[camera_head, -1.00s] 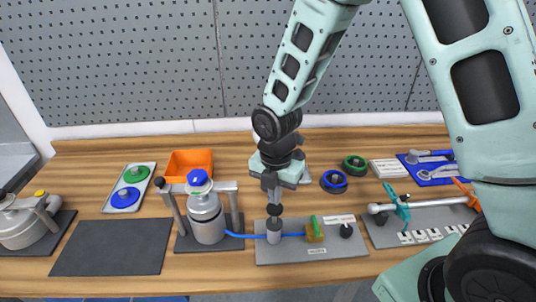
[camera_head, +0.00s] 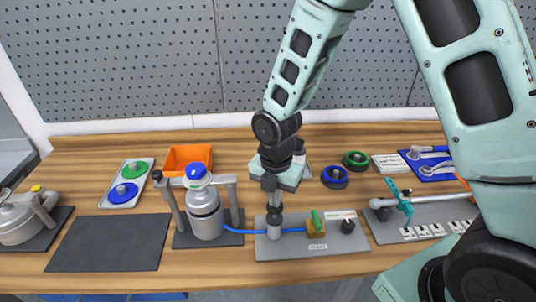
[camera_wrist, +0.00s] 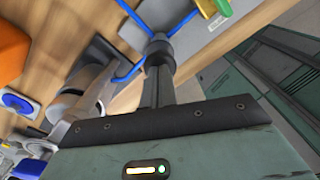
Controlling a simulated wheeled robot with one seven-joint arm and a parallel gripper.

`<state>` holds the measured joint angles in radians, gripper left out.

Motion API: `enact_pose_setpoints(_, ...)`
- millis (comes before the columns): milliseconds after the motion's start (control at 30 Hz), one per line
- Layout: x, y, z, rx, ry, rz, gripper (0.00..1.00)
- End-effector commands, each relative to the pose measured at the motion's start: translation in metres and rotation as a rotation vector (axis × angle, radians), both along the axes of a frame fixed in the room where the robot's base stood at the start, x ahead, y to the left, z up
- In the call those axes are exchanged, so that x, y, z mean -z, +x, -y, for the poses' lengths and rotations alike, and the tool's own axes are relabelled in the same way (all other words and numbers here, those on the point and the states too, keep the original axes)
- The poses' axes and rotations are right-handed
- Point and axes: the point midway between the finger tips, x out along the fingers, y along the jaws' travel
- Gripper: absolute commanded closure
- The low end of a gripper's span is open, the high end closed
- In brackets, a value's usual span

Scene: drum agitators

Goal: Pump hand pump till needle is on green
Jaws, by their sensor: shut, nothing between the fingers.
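The hand pump is a short grey cylinder (camera_head: 274,232) with a dark knob (camera_head: 273,217) on top. It stands on a grey plate (camera_head: 290,249) with a blue hose running to both sides. The knob sits low, close to the cylinder. My gripper (camera_head: 271,201) is shut, pointing down over the pump, its tips at or on the knob; I cannot tell whether they touch. In the wrist view, the shut fingers (camera_wrist: 157,85) end at the dark knob (camera_wrist: 158,46). I cannot make out a gauge dial or needle.
A green-handled valve (camera_head: 316,222) and a black knob (camera_head: 347,226) are right of the pump. A metal vessel with a blue cap (camera_head: 205,213) stands left. An orange bin (camera_head: 187,158) is behind. A dark mat (camera_head: 108,243) lies clear at left.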

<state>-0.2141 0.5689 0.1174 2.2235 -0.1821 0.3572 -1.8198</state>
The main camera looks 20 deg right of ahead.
Motion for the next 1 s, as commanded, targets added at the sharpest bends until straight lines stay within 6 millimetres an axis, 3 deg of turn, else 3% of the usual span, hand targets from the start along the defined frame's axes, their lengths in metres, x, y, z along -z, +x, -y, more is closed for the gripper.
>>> enact_pose_setpoints(400, 0.028, -0.001, 0.000, 0.000, 0.000, -0.003, 1.00)
enact_pose_setpoints(633, 0.017, -0.001, 0.000, 0.000, 0.000, -0.001, 1.00)
enact_pose_setpoints(1000, -0.016, -0.001, 0.000, 0.000, -0.001, -0.002, 1.00)
